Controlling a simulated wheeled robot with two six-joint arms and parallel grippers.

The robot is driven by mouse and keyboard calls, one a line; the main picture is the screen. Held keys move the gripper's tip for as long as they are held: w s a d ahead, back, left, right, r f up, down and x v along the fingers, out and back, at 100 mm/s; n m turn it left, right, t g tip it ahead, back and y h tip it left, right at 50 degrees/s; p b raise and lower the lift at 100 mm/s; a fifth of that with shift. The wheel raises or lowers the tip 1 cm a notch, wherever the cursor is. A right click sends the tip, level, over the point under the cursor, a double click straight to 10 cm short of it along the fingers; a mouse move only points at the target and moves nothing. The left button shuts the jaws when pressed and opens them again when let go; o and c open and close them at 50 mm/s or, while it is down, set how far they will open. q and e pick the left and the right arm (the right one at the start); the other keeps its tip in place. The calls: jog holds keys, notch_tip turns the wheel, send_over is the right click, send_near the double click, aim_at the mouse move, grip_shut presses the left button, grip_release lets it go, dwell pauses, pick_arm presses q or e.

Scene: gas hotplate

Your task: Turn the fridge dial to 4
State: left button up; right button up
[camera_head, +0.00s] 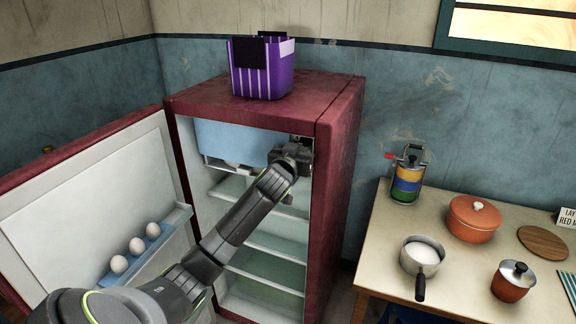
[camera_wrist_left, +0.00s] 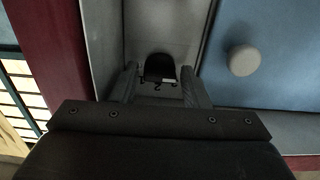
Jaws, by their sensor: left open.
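The red fridge (camera_head: 340,135) stands with its door (camera_head: 90,205) swung open to the left. My left arm reaches into its upper right part, and my left gripper (camera_head: 303,143) is there beside the blue freezer flap (camera_head: 235,140). In the left wrist view my left gripper (camera_wrist_left: 160,88) is open, one finger on each side of a dark dial (camera_wrist_left: 160,67) on the pale inner wall. The dial looks apart from both fingers, though I cannot tell the depth. Its number setting is not readable. My right gripper is out of view.
A round knob (camera_wrist_left: 243,60) on the blue flap is close to the right finger. Glass shelves (camera_head: 275,245) lie below the arm. Eggs (camera_head: 136,245) sit in the door rack. A purple basket (camera_head: 262,82) stands on top. A table (camera_head: 385,255) with pots is at right.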

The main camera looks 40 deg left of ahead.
pick_arm(q)
jog(key=b+v, duration=0.2)
jog(key=v, duration=1.4)
jog(key=shift+s, duration=0.35)
jog(key=shift+f, duration=0.15)
